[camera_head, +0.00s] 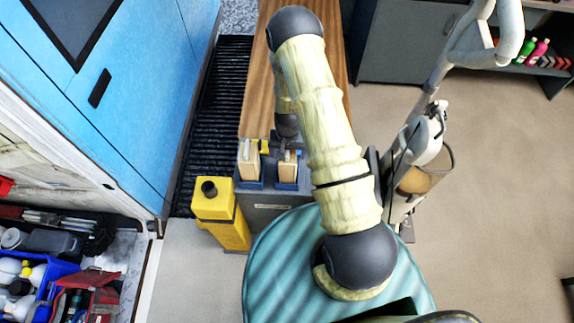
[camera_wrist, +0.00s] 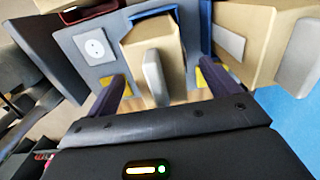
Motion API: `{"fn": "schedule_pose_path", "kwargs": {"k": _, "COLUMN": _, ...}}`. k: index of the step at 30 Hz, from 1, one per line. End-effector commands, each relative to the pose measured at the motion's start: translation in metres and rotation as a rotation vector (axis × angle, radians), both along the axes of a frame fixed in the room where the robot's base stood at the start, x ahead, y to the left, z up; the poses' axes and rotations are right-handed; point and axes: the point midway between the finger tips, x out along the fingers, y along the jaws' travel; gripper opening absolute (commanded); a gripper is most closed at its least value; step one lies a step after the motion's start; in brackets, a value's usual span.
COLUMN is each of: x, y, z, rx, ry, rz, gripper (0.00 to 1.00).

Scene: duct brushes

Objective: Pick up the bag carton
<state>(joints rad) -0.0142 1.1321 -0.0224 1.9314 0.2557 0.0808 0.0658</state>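Two tan cartons stand in blue holders on a grey unit, a left carton (camera_head: 249,160) and a right carton (camera_head: 288,167) in the head view. Neither has a readable label, so I cannot tell which is the bag carton. My gripper (camera_head: 279,148) is at the cartons, partly hidden by my arm. In the wrist view, my gripper (camera_wrist: 164,80) is open, its yellow-tipped fingers apart on either side of one tan carton (camera_wrist: 135,45) with a pale rounded piece on its face. I see no clear contact. Another tan carton (camera_wrist: 245,20) stands to the right.
A yellow container (camera_head: 222,215) with a black cap stands left of the grey unit (camera_head: 270,205). A wooden top (camera_head: 258,75) runs behind. An upright vacuum (camera_head: 425,135) stands to the right. A blue vehicle side (camera_head: 135,95) is at the left. Open floor (camera_head: 490,200) lies at right.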

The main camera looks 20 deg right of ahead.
Motion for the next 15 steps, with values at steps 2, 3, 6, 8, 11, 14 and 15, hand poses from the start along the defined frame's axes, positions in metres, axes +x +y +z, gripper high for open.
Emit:
{"fn": "schedule_pose_path", "kwargs": {"k": 2, "x": 0.0, "y": 0.0001, "z": 0.0001, "rx": 0.0, "ry": 0.0, "rz": 0.0, "gripper": 0.71}}
{"fn": "schedule_pose_path", "kwargs": {"k": 3, "x": 0.0, "y": 0.0003, "z": 0.0001, "rx": 0.0, "ry": 0.0, "rz": 0.001, "gripper": 0.64}}
{"fn": "schedule_pose_path", "kwargs": {"k": 6, "x": 0.0, "y": 0.0012, "z": 0.0001, "rx": 0.0, "ry": 0.0, "rz": 0.003, "gripper": 0.44}}
{"fn": "schedule_pose_path", "kwargs": {"k": 8, "x": 0.0, "y": 0.0017, "z": 0.0002, "rx": 0.0, "ry": 0.0, "rz": 0.003, "gripper": 0.32}}
{"fn": "schedule_pose_path", "kwargs": {"k": 11, "x": 0.0001, "y": 0.0021, "z": 0.0003, "rx": 0.0, "ry": 0.0, "rz": 0.004, "gripper": 0.26}}
{"fn": "schedule_pose_path", "kwargs": {"k": 14, "x": 0.0001, "y": 0.0023, "z": 0.0003, "rx": 0.0, "ry": 0.0, "rz": 0.005, "gripper": 0.26}}
{"fn": "schedule_pose_path", "kwargs": {"k": 15, "x": 0.0002, "y": 0.0022, "z": 0.0004, "rx": 0.0, "ry": 0.0, "rz": 0.005, "gripper": 0.26}}
